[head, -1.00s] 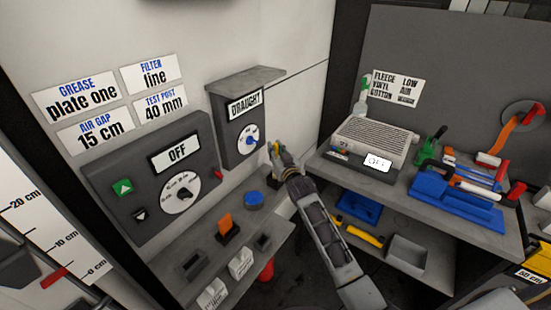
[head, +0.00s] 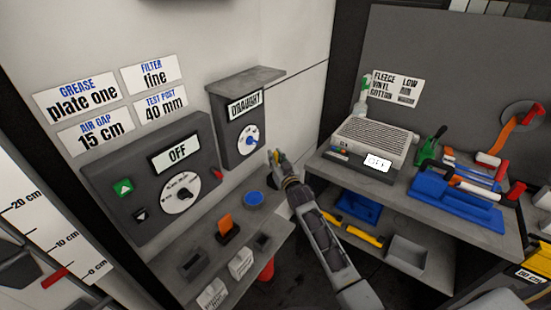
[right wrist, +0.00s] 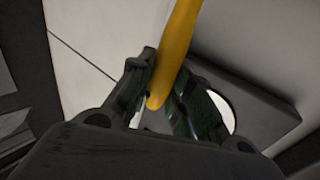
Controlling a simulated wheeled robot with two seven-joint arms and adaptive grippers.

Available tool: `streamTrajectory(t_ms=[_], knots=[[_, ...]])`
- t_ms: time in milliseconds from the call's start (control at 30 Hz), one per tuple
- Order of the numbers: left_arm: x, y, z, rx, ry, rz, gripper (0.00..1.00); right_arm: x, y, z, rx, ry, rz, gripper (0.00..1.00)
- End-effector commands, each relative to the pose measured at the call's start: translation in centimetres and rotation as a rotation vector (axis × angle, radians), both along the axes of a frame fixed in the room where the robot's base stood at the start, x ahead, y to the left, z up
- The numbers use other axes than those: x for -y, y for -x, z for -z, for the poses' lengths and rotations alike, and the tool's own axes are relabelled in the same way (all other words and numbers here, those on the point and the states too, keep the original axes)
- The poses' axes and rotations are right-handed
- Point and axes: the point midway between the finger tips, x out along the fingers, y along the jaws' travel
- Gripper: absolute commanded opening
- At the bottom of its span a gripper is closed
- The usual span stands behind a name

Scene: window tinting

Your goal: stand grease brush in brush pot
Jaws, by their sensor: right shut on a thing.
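My right gripper (head: 276,160) is in the air in front of the wall, just below and right of the draught box. It is shut on a yellow handle (right wrist: 178,50), which I take to be the grease brush. In the right wrist view the handle runs up from between the fingertips (right wrist: 160,95) and leaves the top edge. The brush's bristles are not seen. In the head view only a small yellow bit shows at the fingertips. I cannot tell which thing is the brush pot.
The left shelf (head: 215,265) also holds an orange piece in a dark stand (head: 228,229) and small white labelled blocks (head: 241,262). The draught box (head: 241,125) juts from the wall close by. The right bench holds a grilled unit (head: 377,140) and a blue tool rack (head: 456,203).

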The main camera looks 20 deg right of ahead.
Motion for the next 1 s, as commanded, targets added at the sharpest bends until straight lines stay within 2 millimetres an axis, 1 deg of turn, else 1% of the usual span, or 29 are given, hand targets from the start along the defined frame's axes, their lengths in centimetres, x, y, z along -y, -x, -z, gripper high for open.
streamTrajectory(t_ms=[167,200,333,800,1000], knots=[[0.01,0.0,0.16,0.0,0.0,0.0,0.4,0.0,-0.01,0.24,0.001,0.0,0.0,0.0],[0.01,0.0,0.13,0.0,0.0,0.0,0.4,0.0,-0.01,0.25,0.0,0.0,0.0,0.23],[0.01,-0.01,0.11,0.0,0.0,0.0,0.4,0.0,-0.01,0.23,0.0,0.0,0.0,0.4],[0.01,-0.02,-0.05,0.0,0.0,0.0,0.4,0.0,-0.01,-0.1,0.0,0.0,0.0,0.41],[0.01,-0.05,0.08,0.001,0.0,0.0,0.4,0.09,0.95,0.1,-0.001,0.001,0.0,0.41]])
